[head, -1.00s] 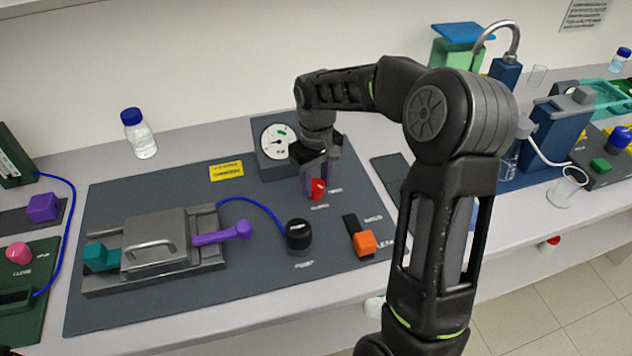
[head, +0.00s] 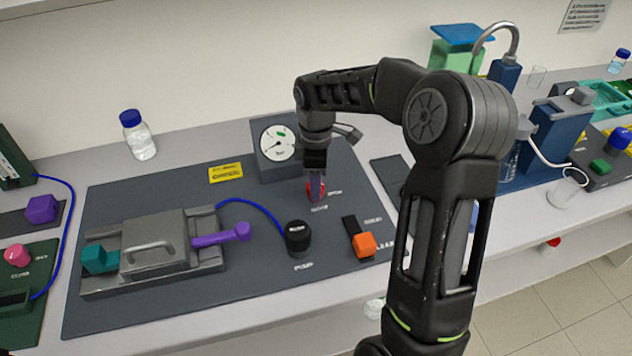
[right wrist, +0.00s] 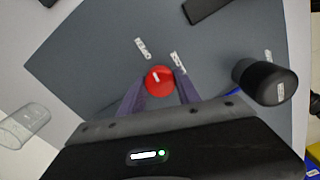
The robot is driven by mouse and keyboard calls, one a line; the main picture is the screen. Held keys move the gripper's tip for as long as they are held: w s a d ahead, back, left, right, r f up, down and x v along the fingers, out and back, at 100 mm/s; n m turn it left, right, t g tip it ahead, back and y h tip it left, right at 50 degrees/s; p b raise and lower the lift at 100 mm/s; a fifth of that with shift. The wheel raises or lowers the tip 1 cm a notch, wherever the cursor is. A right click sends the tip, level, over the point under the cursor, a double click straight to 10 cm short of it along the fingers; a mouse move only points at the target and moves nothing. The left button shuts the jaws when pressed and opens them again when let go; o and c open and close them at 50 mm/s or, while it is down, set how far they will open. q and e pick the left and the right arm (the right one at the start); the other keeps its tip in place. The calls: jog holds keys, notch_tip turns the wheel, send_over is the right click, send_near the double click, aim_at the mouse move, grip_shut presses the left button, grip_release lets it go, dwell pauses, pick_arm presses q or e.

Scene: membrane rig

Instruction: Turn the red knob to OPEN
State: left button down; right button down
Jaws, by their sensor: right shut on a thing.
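The red knob (head: 323,191) stands on the dark grey panel (head: 270,215), in front of the round gauge. In the right wrist view the knob (right wrist: 160,80) shows a short white mark on its top and sits between the fingertips. My right gripper (head: 316,188) points down and is shut on the knob; its purple-grey fingers partly hide the knob in the head view. In the right wrist view the gripper (right wrist: 160,86) has one finger on each side of it. My left gripper is not in view.
The gauge (head: 278,139) stands close behind the gripper. A black knob (head: 298,236) and an orange block (head: 364,244) are in front. A clamp fixture with a purple handle (head: 222,236) is at left. A blue-capped bottle (head: 138,135) stands behind the panel.

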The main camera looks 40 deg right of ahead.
jog(key=shift+w+r+n, duration=0.1)
jog(key=shift+n, duration=0.5)
jog(key=c, duration=0.9)
grip_release()
jog(key=shift+o, duration=0.2)
jog(key=shift+r, duration=0.1)
notch_tip(320, 180, up, 8)
jog(key=shift+f+b, duration=0.2)
jog(key=shift+b, duration=0.35)
jog(key=shift+f, duration=0.1)
